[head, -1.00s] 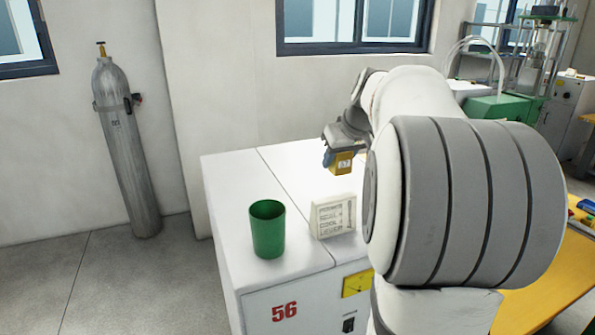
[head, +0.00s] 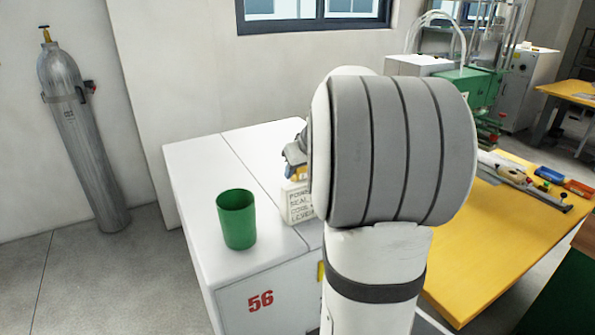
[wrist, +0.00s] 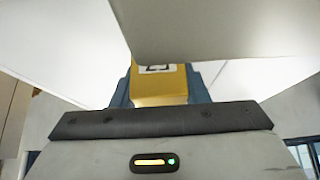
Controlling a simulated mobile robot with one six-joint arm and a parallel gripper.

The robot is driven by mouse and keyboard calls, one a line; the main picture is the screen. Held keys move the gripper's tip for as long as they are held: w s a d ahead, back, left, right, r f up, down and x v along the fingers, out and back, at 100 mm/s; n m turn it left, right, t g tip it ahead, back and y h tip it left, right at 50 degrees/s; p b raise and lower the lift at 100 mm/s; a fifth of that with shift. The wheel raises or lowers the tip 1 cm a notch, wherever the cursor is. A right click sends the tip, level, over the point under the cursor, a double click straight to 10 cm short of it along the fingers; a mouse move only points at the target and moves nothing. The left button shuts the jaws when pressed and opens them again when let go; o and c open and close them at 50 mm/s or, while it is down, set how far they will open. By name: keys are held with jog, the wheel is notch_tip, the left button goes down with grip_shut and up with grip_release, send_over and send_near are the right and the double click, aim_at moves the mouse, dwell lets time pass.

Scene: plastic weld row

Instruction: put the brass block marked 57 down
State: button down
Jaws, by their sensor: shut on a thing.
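My gripper (head: 294,158) is shut on the brass block (head: 299,174), just behind and above the white lettered box (head: 299,204). My arm hides most of the block and part of the box in the head view. In the wrist view the yellow block (wrist: 160,86) sits between the blue fingertips, with part of a dark mark on a white label; the number cannot be read. A pale flat surface (wrist: 220,30) covers its upper part there. I cannot tell whether the block touches the box or the cabinet top.
The white cabinet (head: 205,165) marked 56 has a green cup (head: 237,220) near its front left. The back left of its top is clear. A yellow table (head: 480,245) with tools stands at right, and a grey gas cylinder (head: 85,150) at far left.

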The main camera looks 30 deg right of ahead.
jog(key=shift+f, duration=0.3)
jog(key=shift+f, duration=0.2)
jog(key=c, duration=0.8)
grip_release()
jog(key=shift+r, duration=0.15)
jog(key=shift+s+r, duration=0.1)
jog(key=shift+r, duration=0.1)
jog(key=b+v, duration=0.1)
jog(key=v, duration=1)
jog(key=shift+s+r+b, duration=0.15)
jog(key=shift+r+b, duration=0.1)
jog(key=shift+b, duration=0.1)
